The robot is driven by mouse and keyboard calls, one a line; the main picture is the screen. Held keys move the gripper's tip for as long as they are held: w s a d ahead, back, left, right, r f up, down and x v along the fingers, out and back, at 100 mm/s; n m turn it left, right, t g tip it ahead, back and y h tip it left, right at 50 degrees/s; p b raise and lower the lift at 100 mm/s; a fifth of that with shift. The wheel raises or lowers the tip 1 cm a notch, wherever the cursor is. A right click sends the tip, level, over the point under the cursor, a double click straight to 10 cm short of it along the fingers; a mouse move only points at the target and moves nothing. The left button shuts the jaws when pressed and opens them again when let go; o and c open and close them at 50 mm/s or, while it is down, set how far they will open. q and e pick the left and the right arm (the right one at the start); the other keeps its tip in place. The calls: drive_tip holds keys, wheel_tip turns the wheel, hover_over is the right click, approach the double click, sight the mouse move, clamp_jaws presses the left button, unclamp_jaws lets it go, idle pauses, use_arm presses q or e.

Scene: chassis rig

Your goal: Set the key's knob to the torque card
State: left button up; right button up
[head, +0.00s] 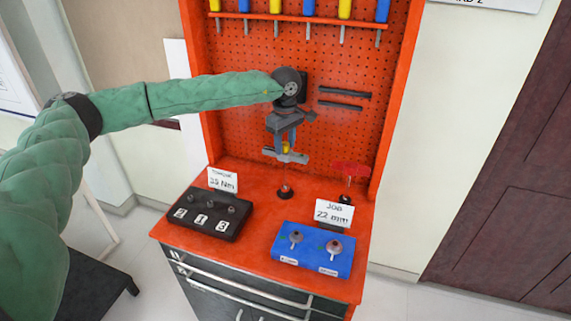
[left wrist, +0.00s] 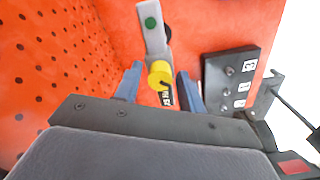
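The key is a grey bar (head: 297,157) with a yellow knob (head: 286,148), in front of the pegboard. In the left wrist view the bar (left wrist: 152,30) has a green dot and the knob (left wrist: 160,75) sits between my fingers. My left gripper (head: 285,143) points down over the knob; its blue fingers (left wrist: 158,82) stand apart on either side, with gaps visible. A white label with dark letters (left wrist: 166,99) shows beside the knob, only partly readable. What supports the key is unclear. The torque card (head: 222,180) reads 35 Nm. My right gripper is not in view.
A black block (head: 209,216) with numbered tiles stands below the torque card. A blue tray (head: 313,262) with two sockets is at front right, behind it a job card (head: 334,213) reading 22 mm. A small black stand (head: 285,192) and a red-topped item (head: 350,168) stand near the pegboard.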

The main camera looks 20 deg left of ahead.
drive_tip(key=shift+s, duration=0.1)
use_arm(q)
drive_tip(key=shift+f+n+b, duration=0.1)
drive_tip(key=shift+n+b, duration=0.35)
drive_tip(key=shift+n, duration=0.15)
drive_tip(key=n+b, duration=0.2)
drive_tip(key=n, duration=0.2)
drive_tip(key=shift+n, duration=0.3)
drive_tip(key=n+b, duration=0.1)
drive_tip(key=n, duration=0.2)
drive_tip(key=shift+n+b, duration=0.4)
drive_tip(key=shift+n, duration=0.8)
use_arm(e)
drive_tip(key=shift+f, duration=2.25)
use_arm(q)
drive_tip(key=c, duration=0.6)
drive_tip(key=shift+c, duration=0.2)
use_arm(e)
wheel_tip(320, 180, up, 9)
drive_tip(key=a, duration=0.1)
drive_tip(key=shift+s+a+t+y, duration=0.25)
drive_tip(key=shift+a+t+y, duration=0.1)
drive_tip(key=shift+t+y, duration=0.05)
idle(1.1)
